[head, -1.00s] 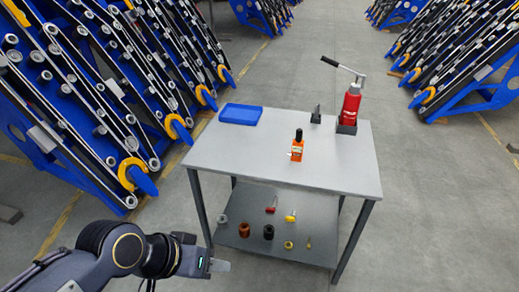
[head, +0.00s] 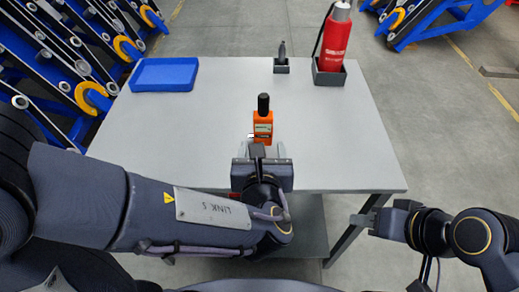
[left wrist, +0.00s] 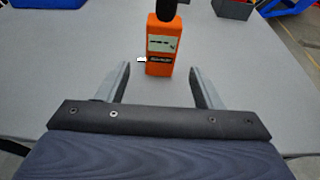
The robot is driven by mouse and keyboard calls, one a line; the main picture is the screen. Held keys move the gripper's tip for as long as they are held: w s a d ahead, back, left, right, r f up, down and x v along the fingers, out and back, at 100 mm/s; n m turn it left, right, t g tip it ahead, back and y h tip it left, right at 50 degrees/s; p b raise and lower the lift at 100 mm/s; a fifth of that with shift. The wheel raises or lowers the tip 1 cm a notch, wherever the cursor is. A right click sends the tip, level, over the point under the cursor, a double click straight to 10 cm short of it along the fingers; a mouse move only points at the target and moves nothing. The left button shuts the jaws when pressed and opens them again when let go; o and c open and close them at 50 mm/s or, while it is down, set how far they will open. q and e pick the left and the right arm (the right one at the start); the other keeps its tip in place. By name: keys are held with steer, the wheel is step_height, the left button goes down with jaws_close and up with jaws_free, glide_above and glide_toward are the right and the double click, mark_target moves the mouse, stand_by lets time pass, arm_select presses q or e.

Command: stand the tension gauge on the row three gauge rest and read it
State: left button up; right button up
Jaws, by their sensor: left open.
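The tension gauge (head: 263,127), an orange block with a black knob on top and a small display, stands upright on the grey table. In the left wrist view the gauge (left wrist: 160,48) is just beyond and between my fingertips. My left gripper (head: 263,147) is open in front of the gauge, with one finger toward each side; no grip on it shows. The display is too small to read. My right gripper (head: 362,219) is off the table's front right corner, and its jaw gap is not clear. I cannot pick out the row three gauge rest.
On the table (head: 340,150), a blue tray (head: 165,75) lies at the back left, a small dark holder (head: 281,66) at the back and a red bottle-like tool (head: 333,45) in a dark base at the back right. Blue chassis rows (head: 75,60) stand beyond. The table's right side is clear.

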mark_target(262, 112)
arm_select(q)
steer(key=shift+w+d+f, duration=0.15)
steer(key=shift+w, duration=0.3)
steer(key=shift+b+x, duration=1.5)
steer(key=shift+x, duration=2.9)
steer(key=c, duration=0.9)
steer(key=shift+r+p, duration=2.55)
steer(key=shift+r, duration=0.6)
